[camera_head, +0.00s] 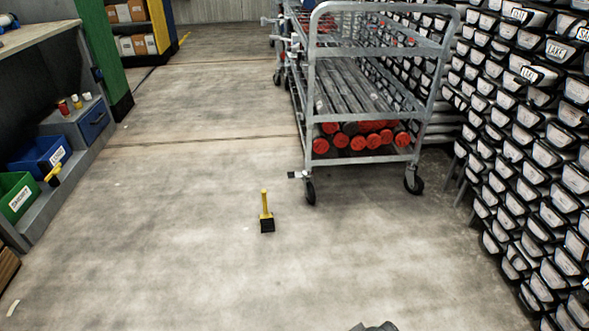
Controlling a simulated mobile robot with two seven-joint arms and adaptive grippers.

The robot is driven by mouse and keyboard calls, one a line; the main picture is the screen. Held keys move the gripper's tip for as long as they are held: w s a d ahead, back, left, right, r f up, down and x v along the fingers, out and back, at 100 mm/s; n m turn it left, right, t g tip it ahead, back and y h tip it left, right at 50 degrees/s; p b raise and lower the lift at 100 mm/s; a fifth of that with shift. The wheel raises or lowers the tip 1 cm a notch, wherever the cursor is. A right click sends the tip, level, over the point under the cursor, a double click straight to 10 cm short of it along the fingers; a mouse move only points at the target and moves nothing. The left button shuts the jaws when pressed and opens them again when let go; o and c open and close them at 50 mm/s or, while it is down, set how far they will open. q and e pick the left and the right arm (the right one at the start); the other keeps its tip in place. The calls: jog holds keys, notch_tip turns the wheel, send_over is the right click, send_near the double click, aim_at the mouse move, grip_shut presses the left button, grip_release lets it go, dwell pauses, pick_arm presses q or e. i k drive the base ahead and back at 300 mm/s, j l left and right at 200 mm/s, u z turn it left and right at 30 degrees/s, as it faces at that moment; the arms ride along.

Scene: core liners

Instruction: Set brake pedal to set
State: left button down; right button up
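A grey metal cart (318,95) stands right of centre, with dark cylinders with red ends on its lower shelf. Neither gripper can be made out. A dark rounded piece at the bottom edge, right of centre, may be part of me. Nothing touches the cart or the pedal.
A yellow upright handle on a black base (266,212) stands on the floor in front of the cart. A wall of labelled black bins (545,155) lines the right. A workbench with blue (40,156) and green bins (17,194) is left. The floor between is mostly clear.

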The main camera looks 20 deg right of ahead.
aim_at(291, 175)
jog(key=i+l, duration=0.1)
jog(key=l, duration=0.65)
jog(key=i+l, duration=0.1)
jog(key=l, duration=0.7)
jog(key=i+l+u, duration=0.1)
jog(key=l, duration=0.65)
